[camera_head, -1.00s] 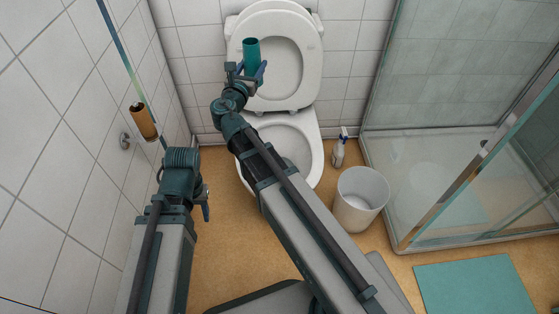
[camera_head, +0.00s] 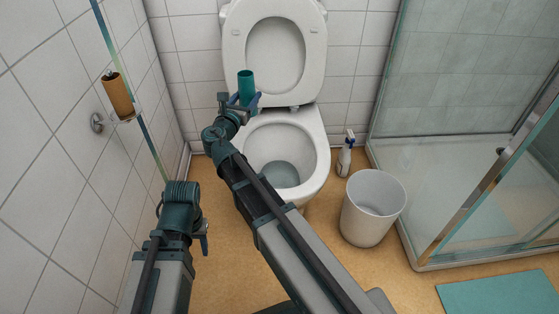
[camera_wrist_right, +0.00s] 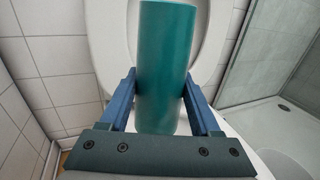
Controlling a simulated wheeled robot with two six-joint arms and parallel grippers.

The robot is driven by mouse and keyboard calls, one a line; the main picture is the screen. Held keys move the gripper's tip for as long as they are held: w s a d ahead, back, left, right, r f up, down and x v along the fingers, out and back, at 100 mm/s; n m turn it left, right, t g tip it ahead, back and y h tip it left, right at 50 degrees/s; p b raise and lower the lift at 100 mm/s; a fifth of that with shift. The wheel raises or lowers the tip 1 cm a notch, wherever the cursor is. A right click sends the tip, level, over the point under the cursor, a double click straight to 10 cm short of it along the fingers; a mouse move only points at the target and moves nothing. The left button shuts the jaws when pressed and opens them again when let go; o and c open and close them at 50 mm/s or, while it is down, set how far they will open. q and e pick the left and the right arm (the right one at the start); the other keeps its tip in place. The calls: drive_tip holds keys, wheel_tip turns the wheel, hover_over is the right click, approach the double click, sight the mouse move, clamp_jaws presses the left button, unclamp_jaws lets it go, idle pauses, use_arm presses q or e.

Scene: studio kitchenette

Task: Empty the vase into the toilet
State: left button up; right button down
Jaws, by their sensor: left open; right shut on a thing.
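The vase (camera_head: 246,86) is a teal cylinder held upright above the back left part of the toilet bowl, in front of the raised lid. My right gripper (camera_head: 247,101) is shut on it. In the right wrist view the vase (camera_wrist_right: 165,60) stands between the two blue fingers (camera_wrist_right: 160,105). Its contents cannot be seen. The toilet (camera_head: 318,150) has its lid and seat up, and its bowl is open with water at the bottom. My left gripper (camera_head: 205,236) is low at the left, well away from the vase, and is seen mostly from behind its wrist.
A white bin (camera_head: 367,225) and a spray bottle (camera_head: 346,155) stand on the floor right of the toilet. A glass shower (camera_head: 470,130) is further right, with a teal mat (camera_head: 495,293) before it. A paper roll holder (camera_head: 118,97) is on the left wall.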

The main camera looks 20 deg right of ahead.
use_arm(q)
wheel_tip(320, 180, down, 13)
drive_tip(key=b, duration=1.1)
drive_tip(key=shift+r, duration=0.15)
use_arm(e)
wheel_tip(320, 180, down, 13)
drive_tip(key=w, duration=0.1)
drive_tip(key=shift+w+a+r+h, duration=0.15)
drive_tip(key=shift+w+a+h, duration=0.15)
drive_tip(key=shift+w+a, duration=0.05)
use_arm(q)
drive_tip(key=shift+d, duration=0.1)
use_arm(e)
drive_tip(key=shift+s+m, duration=0.1)
drive_tip(key=shift+m, duration=0.3)
